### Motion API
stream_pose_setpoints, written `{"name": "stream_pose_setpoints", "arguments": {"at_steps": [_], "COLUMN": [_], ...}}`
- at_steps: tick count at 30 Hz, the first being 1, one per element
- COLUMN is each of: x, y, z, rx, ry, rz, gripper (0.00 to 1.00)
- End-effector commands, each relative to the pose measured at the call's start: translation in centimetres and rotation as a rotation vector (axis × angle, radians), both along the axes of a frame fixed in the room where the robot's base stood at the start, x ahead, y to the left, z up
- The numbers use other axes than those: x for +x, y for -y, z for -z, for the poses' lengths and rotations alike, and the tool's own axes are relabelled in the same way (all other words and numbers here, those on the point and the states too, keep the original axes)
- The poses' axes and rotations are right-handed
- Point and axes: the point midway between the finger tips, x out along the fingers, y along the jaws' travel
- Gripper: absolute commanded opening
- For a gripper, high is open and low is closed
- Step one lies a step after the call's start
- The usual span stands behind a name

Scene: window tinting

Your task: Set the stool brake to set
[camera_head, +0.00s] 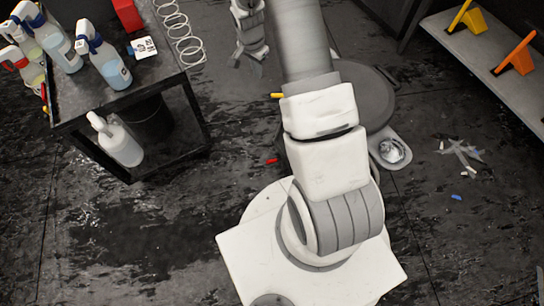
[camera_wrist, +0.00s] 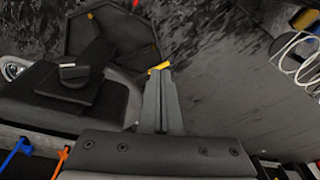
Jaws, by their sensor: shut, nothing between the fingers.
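The stool appears as a dark round seat (camera_head: 378,92) in the head view, partly hidden behind my arm. In the wrist view a large dark rounded form (camera_wrist: 115,105) at left seems to be the same seat. A small yellow piece (camera_head: 277,95) sticks out left of my arm in the head view. It may be the brake lever; its setting cannot be read. In the wrist view this yellow piece (camera_wrist: 159,67) lies just beyond my fingertips, and contact cannot be judged. My gripper (camera_head: 250,66) is shut and empty; its fingers (camera_wrist: 160,78) lie together.
A dark bench (camera_head: 75,110) with spray bottles stands at left, a white coil (camera_head: 180,35) at its edge. A shelf (camera_head: 490,60) with yellow and orange tools is at upper right. A silver dish (camera_head: 393,151) lies right of my arm. Small scraps (camera_head: 460,152) lie on the floor.

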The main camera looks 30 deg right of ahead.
Motion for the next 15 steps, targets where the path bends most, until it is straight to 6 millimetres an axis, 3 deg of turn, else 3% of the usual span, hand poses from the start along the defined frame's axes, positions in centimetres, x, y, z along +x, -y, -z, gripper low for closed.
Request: {"name": "stream_pose_setpoints", "arguments": {"at_steps": [1,8,15], "x": [-0.1,-1.0,-3.3], "y": [0.3,1.3,2.0], "z": [2.9,12.8,23.1], "rx": [0.004,0.018,0.031], "ry": [-0.014,-0.045,-0.076], "rz": [0.029,0.16,0.293], "gripper": [0.0,0.0,0.0]}}
